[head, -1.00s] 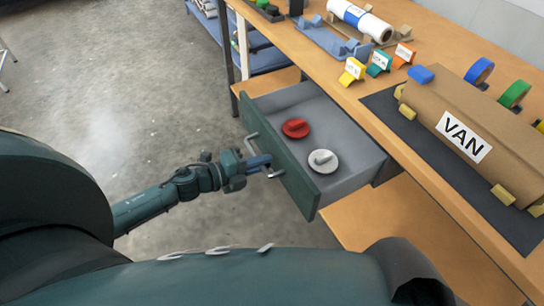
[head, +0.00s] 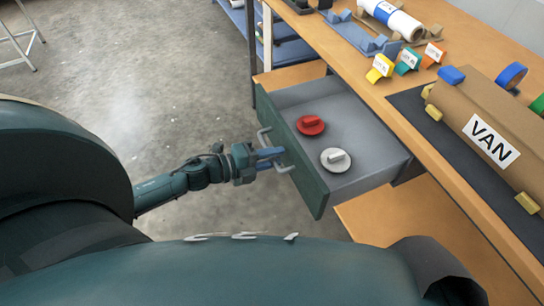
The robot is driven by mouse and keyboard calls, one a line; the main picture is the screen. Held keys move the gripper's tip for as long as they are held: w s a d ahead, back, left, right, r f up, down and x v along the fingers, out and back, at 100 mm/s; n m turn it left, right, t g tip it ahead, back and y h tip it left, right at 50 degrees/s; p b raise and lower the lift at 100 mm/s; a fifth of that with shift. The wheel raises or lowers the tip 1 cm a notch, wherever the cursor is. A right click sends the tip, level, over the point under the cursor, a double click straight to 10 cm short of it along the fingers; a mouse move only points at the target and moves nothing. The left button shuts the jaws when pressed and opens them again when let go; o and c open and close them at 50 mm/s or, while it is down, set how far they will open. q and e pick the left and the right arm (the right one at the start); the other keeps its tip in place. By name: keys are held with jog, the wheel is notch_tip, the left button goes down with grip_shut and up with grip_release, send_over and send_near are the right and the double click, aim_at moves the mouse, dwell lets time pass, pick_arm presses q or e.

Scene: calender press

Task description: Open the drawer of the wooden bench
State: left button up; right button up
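The wooden bench (head: 395,98) runs from the upper middle to the lower right. Its drawer, with a dark green front (head: 306,172) and grey inside, stands well out from under the top. A red round-based knob piece (head: 311,125) and a white one (head: 336,159) lie in the drawer. A pale metal bar handle (head: 286,169) is on the drawer front. My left gripper (head: 271,157) has its blue fingers at the middle of this handle and appears closed on it. The fingers hide part of the bar. My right gripper is not in view.
On the bench top are a brown roll marked VAN (head: 474,128) on a dark mat, small coloured tagged blocks (head: 407,61) and a white roll (head: 391,18). A lower wooden shelf (head: 400,217) lies under the drawer. The grey floor left of the drawer is clear.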

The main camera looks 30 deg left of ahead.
pick_arm(q)
jog(key=v, duration=1.3)
jog(key=shift+s, duration=0.1)
dwell(0.3)
